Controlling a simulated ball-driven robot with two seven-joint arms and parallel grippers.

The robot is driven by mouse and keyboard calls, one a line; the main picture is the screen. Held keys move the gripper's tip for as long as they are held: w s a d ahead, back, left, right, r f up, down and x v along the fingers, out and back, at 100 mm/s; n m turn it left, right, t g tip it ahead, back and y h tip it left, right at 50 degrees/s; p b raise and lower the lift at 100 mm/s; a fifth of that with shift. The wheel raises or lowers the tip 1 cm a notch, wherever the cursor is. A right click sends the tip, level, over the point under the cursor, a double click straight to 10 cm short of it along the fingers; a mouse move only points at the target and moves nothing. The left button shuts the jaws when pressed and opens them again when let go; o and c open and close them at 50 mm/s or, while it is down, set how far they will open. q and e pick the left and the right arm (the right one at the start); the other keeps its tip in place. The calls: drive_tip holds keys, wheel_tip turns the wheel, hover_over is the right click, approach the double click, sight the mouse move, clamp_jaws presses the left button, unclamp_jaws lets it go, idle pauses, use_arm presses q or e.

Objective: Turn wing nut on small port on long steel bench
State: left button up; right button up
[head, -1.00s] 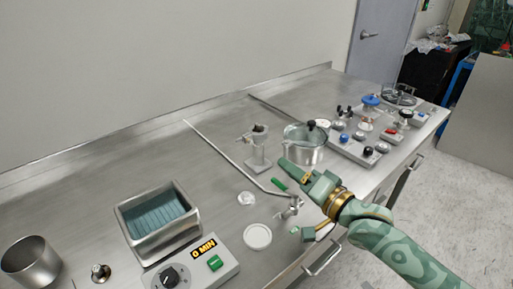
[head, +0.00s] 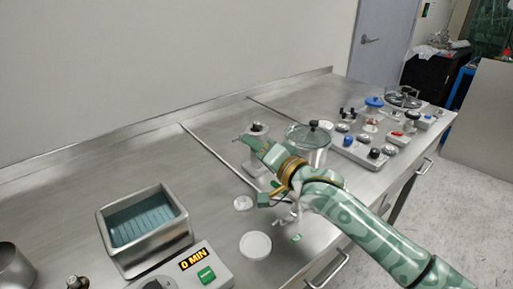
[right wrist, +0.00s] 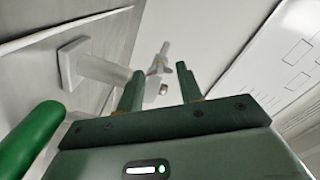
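The small port is a grey post on the steel bench (head: 215,150), with a short round head (head: 256,129) on top. In the right wrist view the post (right wrist: 100,68) lies across the left, and a wing-shaped metal piece, likely the wing nut (right wrist: 158,62), shows at its end. My right gripper (head: 253,143) is at the port's upper part, hiding part of the post. In the right wrist view its two fingers (right wrist: 159,74) are apart, with the wing nut beyond and between the tips. Contact cannot be told. My left gripper is not in view.
A glass-lidded pot (head: 312,155) stands just right of my gripper. A bath with a timer box (head: 192,272) is at front left. A white lid (head: 255,246) and a small clear dish (head: 243,203) lie nearer. A knobbed panel (head: 365,154) is farther right.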

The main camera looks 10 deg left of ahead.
drive_tip(key=c, duration=0.5)
drive_tip(key=shift+n+p, duration=0.45)
drive_tip(key=shift+n, duration=0.25)
drive_tip(key=o, duration=1)
